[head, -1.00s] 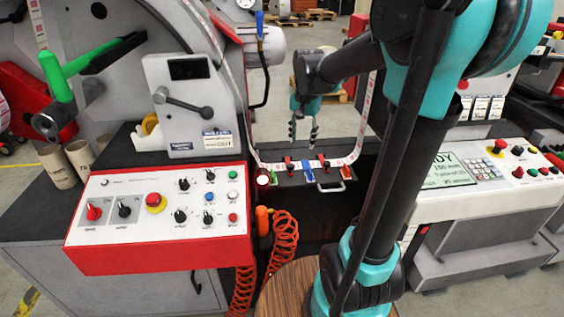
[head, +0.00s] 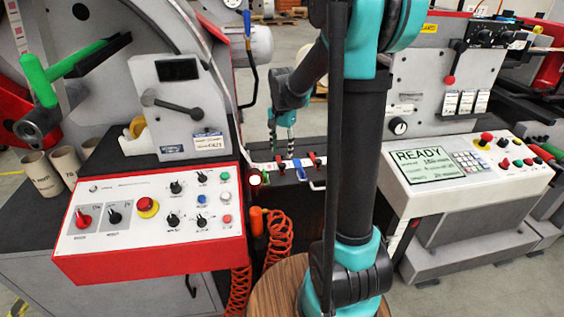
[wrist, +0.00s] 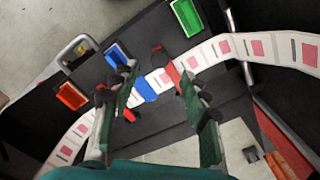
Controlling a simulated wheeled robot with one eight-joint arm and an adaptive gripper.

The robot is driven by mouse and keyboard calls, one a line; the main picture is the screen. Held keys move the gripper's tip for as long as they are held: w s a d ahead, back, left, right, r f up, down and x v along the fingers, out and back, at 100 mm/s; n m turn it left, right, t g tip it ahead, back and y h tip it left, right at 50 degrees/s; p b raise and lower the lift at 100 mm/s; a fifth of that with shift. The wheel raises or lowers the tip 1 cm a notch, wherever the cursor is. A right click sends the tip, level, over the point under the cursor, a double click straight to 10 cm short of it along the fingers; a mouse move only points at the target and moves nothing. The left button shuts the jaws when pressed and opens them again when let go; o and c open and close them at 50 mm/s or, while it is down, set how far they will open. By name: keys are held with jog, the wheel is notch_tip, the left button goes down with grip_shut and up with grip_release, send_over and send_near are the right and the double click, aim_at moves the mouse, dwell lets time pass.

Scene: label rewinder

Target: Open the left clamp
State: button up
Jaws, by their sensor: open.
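The left clamp (head: 280,167) is a small red lever with a dark knob on the black splice table. In the wrist view this clamp (wrist: 173,70) lies across the label web beside the green tray. The right red clamp (head: 312,161) shows in the head view; in the wrist view it (wrist: 129,115) is partly hidden by a finger. My gripper (head: 282,153) is open and empty, pointing down just above the left clamp. In the wrist view my gripper (wrist: 157,80) has its fingers apart, with the left clamp near the right finger. I cannot tell whether they touch.
The white label web (wrist: 210,52) with pink labels crosses the table, with blue tape (wrist: 146,89) on it. Green (wrist: 187,17), blue (wrist: 118,55) and red (wrist: 71,95) trays line the edge near a metal handle (wrist: 76,50). The red-edged control panel (head: 150,215) stands at left, an orange coiled hose (head: 276,245) below.

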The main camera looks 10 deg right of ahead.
aim_at(282, 164)
notch_tip(282, 164, down, 6)
dwell(0.4)
grip_shut()
dwell(0.3)
